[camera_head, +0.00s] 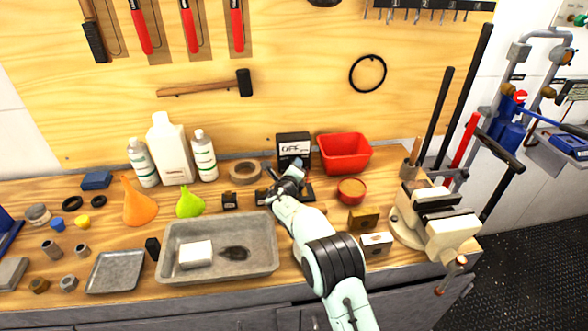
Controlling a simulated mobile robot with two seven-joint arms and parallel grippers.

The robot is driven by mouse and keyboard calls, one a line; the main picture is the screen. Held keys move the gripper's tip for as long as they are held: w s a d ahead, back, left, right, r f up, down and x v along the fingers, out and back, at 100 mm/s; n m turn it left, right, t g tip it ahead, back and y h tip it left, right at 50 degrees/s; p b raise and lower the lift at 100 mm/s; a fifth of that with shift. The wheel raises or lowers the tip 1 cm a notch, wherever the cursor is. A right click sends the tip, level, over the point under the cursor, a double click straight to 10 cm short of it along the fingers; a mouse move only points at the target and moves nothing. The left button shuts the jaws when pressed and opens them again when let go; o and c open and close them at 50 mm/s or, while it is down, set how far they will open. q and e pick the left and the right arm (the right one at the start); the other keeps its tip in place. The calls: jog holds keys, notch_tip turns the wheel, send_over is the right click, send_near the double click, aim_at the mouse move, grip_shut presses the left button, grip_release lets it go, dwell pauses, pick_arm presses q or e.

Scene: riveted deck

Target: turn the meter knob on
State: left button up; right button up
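The meter (293,139) is a black box with a white display reading "OFF". It stands at the back of the wooden bench, against the plywood wall. My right gripper (292,177) is right in front of the meter's lower part, and its arm comes in from the bottom, right of centre. The gripper and wrist cover the area below the display, so I cannot make out the knob or whether the fingers touch it. The fingers are too small and overlapped to show if they are open or shut. My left gripper is out of view.
A red bin (345,153) stands just right of the meter, with a red round container (351,190) before it. A tape roll (245,172) lies to the left. A grey tray (218,277) sits in front, left of my arm. A vise (436,222) is at right.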

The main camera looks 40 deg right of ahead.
jog(key=shift+m, duration=0.4)
jog(key=shift+d+r+m+y+b, duration=0.15)
jog(key=shift+m+y+b, duration=0.15)
jog(key=shift+m+y, duration=0.7)
jog(key=m+y+b, duration=0.1)
jog(key=m, duration=0.1)
jog(key=m+t+y+b, duration=0.1)
jog(key=shift+s+d+m, duration=0.2)
jog(key=shift+m, duration=0.2)
jog(key=m+y+b, duration=0.1)
jog(key=m+t, duration=0.1)
jog(key=m+y+b, duration=0.1)
jog(key=m, duration=0.1)
jog(key=shift+s+d+y+b, duration=0.1)
jog(key=shift+d+y+b, duration=0.15)
jog(key=shift+y+b, duration=0.1)
pick_arm(q)
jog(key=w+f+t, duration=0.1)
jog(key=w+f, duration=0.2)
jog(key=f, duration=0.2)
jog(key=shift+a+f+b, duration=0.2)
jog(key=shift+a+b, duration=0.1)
jog(key=shift+b, duration=0.1)
pick_arm(e)
jog(key=shift+m+t+y, duration=0.45)
jog(key=shift+m+t, duration=0.15)
jog(key=shift+m, duration=0.4)
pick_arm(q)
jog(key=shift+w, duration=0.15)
